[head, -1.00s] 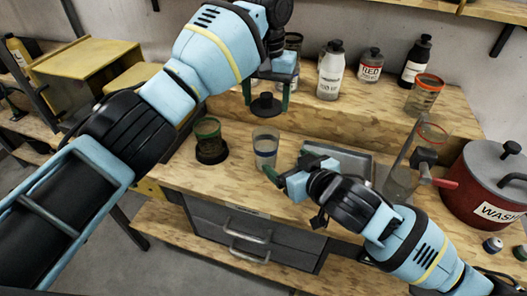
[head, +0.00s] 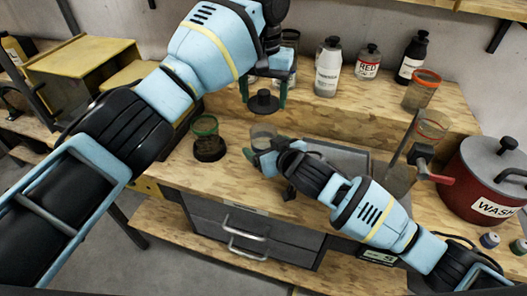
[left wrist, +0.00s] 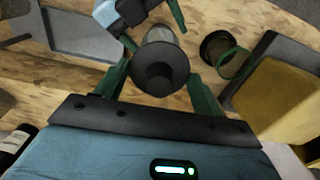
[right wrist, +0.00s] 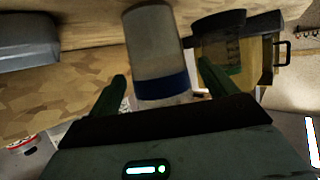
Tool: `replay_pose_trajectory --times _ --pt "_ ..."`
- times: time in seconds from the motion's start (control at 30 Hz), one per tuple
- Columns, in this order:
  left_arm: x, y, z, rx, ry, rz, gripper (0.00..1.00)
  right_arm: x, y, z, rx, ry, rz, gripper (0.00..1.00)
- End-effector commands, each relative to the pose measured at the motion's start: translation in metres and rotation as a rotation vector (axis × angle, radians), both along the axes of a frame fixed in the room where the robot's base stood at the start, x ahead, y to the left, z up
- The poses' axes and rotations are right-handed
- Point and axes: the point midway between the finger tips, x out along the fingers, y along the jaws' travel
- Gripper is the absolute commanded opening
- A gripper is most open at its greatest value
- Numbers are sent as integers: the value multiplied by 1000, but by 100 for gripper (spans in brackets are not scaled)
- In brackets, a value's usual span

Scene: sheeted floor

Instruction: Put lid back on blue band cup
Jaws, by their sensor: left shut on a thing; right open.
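The blue band cup (right wrist: 155,48) stands upright on the bench; its blue band (right wrist: 160,88) shows in the right wrist view. In the head view only the upper part of the cup (head: 263,133) shows above my right gripper (head: 262,158). My right gripper (right wrist: 167,85) is open, with a finger on each side of the cup. My left gripper (head: 264,92) is shut on a black knobbed lid (head: 263,103) and holds it above and slightly behind the cup in the head view. In the left wrist view the lid (left wrist: 160,72) partly covers the cup (left wrist: 158,33).
A grey tray (head: 345,157) lies right of the blue band cup. Bottles (head: 327,68) and an orange-rimmed cup (head: 421,90) stand on the raised shelf. A red pot (head: 490,182) is at far right.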

Motion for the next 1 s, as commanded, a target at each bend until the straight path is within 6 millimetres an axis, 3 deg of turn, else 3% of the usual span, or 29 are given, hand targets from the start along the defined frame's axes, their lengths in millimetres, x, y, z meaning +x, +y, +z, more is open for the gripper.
replay_pose_trajectory --times 0.2,0.57,1.0 --pt "0 0 0 0 0 0 47 12 7 -5 -1 -1 -1 84" --pt "0 0 0 0 0 0 47 14 8 -6 -1 0 0 84" --pt "0 0 0 0 0 0 47 14 8 -6 -1 0 0 29"
